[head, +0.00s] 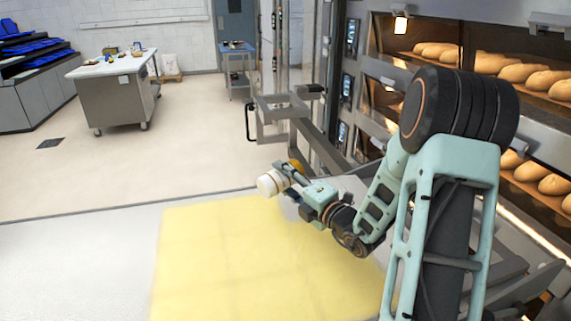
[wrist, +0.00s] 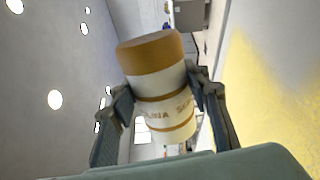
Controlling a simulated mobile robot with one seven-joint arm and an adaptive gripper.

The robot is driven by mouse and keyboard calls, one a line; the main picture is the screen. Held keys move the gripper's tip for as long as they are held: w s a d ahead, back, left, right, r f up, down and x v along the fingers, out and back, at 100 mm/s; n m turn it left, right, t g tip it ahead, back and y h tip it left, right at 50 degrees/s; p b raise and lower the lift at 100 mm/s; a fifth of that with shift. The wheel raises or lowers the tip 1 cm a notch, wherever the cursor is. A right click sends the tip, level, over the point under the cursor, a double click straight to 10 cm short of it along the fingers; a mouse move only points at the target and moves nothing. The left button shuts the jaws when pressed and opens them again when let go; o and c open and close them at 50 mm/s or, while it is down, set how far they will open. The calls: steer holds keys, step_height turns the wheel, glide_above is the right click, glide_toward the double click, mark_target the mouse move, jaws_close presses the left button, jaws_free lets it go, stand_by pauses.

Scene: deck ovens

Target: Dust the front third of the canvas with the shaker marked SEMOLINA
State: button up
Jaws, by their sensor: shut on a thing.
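My gripper (head: 286,175) is shut on a shaker (head: 268,184), a white cylinder with an orange-brown cap. In the wrist view the shaker (wrist: 160,92) sits between both fingers, with brown bands and lettering that reads in part "LINA SE". The rest of the word is turned out of sight. In the head view the shaker is tilted, in the air left of a pale flat surface (head: 348,184) on a metal frame. This surface may be the canvas; my arm hides much of it, and I cannot tell its front third. No dusting on it can be made out.
Deck ovens with bread loaves (head: 525,72) stand at the right. A metal frame with a handle (head: 250,122) stands before them. A yellow area (head: 225,265) covers the floor below my gripper. A worktable (head: 115,90) stands far left, with open floor between.

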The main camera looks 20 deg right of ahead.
steer(key=m, duration=0.2)
steer(key=m+p, duration=0.1)
steer(key=m, duration=0.1)
steer(key=m+p, duration=0.1)
steer(key=shift+a+f+m, duration=0.15)
steer(key=shift+f+m, duration=0.25)
steer(key=w+d+b, duration=0.2)
steer(key=w+d, duration=0.1)
steer(key=d, duration=0.4)
steer(key=s+a, duration=0.1)
steer(key=a, duration=0.1)
steer(key=s+a+b, duration=0.1)
steer(key=a, duration=0.1)
steer(key=s+a+b, duration=0.1)
steer(key=a, duration=0.2)
steer(key=shift+f, duration=0.15)
steer(key=shift+d+r, duration=0.2)
steer(key=shift+d, duration=0.1)
steer(key=w+d+r+n+b, duration=0.2)
steer(key=d+n+b, duration=0.3)
steer(key=n, duration=0.6)
steer(key=w+d+r+n+b, duration=0.2)
steer(key=d+r+n+b, duration=0.2)
steer(key=n+b, duration=0.5)
steer(key=shift+w+d+r+n+b, duration=0.3)
steer(key=shift+w+d+n, duration=0.1)
steer(key=shift+d+n, duration=0.75)
steer(key=shift+d, duration=0.15)
